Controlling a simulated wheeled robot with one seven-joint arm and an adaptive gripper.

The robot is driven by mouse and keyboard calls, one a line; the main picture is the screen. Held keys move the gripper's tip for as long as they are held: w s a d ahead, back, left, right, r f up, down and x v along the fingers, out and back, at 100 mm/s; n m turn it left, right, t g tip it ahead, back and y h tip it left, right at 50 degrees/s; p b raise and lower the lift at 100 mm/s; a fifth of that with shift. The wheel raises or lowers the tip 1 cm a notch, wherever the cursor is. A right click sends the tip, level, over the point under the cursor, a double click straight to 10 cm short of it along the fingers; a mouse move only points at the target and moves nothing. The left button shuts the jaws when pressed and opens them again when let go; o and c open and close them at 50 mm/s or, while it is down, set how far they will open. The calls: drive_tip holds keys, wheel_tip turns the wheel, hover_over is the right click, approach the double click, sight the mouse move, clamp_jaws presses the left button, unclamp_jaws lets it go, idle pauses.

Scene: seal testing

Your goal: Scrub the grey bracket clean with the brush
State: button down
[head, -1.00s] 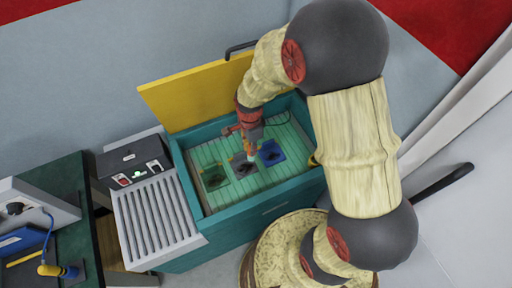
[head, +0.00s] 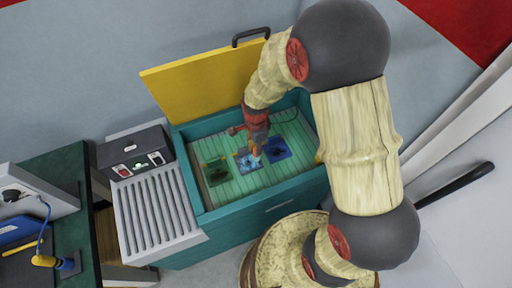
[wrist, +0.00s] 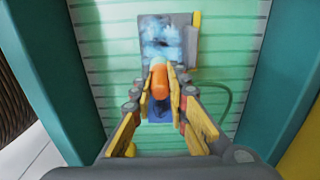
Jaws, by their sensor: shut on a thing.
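The grey bracket (head: 247,162) lies flat in the teal basin, between a green piece and a blue one. White-blue foam covers much of its face; it also shows in the wrist view (wrist: 150,62), with grey showing at its lower left. My gripper (wrist: 162,92) is shut on the brush (wrist: 160,82), whose orange part shows between the fingers. In the head view my gripper (head: 255,140) is over the bracket's right side. The bristles are hidden, so I cannot tell whether they touch the bracket.
The green piece (head: 216,171) and blue piece (head: 277,149) lie on either side on the slatted floor. The basin's teal walls (head: 262,204) surround them closely. A yellow lid (head: 203,83) stands open behind. A ribbed grey board (head: 157,212) and switch box (head: 136,153) are at left.

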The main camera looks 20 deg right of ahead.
drive_tip(key=shift+f+b, duration=0.55)
drive_tip(key=shift+f, duration=0.4)
idle(0.7)
drive_tip(key=shift+a, duration=0.1)
drive_tip(key=shift+s+a+r+p, duration=0.15)
drive_tip(key=shift+a+p, duration=0.15)
drive_tip(key=shift+a, duration=1.05)
drive_tip(key=shift+s+a, duration=0.1)
drive_tip(key=shift+a, duration=1.45)
drive_tip(key=shift+d+f+p, duration=0.2)
drive_tip(key=shift+d+p, duration=0.2)
drive_tip(key=shift+d, duration=2.65)
drive_tip(key=shift+a+r, duration=0.15)
drive_tip(key=shift+a, duration=1.35)
drive_tip(key=shift+a+p, duration=0.3)
drive_tip(key=shift+a, duration=1.25)
drive_tip(key=shift+d+f, duration=0.2)
drive_tip(key=shift+d, duration=1.4)
